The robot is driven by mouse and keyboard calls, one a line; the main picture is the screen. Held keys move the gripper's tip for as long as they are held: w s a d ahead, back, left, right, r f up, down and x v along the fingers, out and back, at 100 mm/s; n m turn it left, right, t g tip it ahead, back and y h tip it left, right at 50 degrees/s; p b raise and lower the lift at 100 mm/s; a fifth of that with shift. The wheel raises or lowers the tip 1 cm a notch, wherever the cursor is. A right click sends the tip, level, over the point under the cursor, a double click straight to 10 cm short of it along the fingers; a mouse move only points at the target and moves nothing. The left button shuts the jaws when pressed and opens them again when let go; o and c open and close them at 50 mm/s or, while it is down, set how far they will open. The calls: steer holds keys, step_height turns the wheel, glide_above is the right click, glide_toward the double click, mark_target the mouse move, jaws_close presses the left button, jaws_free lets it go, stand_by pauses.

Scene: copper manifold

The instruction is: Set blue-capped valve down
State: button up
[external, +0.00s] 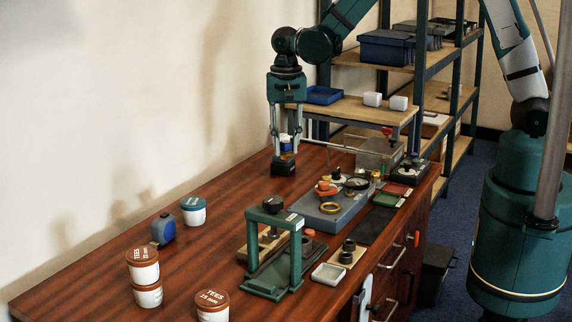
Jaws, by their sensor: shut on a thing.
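My gripper (285,153) points straight down near the back edge of the wooden workbench, at the wall side. It is shut on the blue-capped valve (286,147), a small piece with blue and yellowish parts showing between the fingers. A dark block (284,168) is directly below the fingertips. I cannot tell whether the valve touches this block or is just above it. The fingers hide part of the valve.
A grey tray (322,218) with fittings lies right of the gripper. A green press frame (294,246) stands in front. A blue bottle (163,229) and several labelled tubs (194,211) stand at left. A clear box (377,158) stands right. Bare wood lies left of the gripper.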

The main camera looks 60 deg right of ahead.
steer(key=shift+w+d+f, duration=0.1)
steer(key=shift+w+f, duration=0.05)
steer(key=shift+w, duration=0.85)
steer(key=shift+f, duration=0.1)
steer(key=shift+f+b, duration=0.65)
steer(key=shift+f, duration=2.4)
steer(key=shift+f, duration=0.1)
steer(key=shift+f+b, duration=0.45)
steer(key=shift+f, duration=1.35)
steer(key=shift+f, duration=0.2)
steer(key=o, duration=0.9)
steer(key=shift+o, duration=0.2)
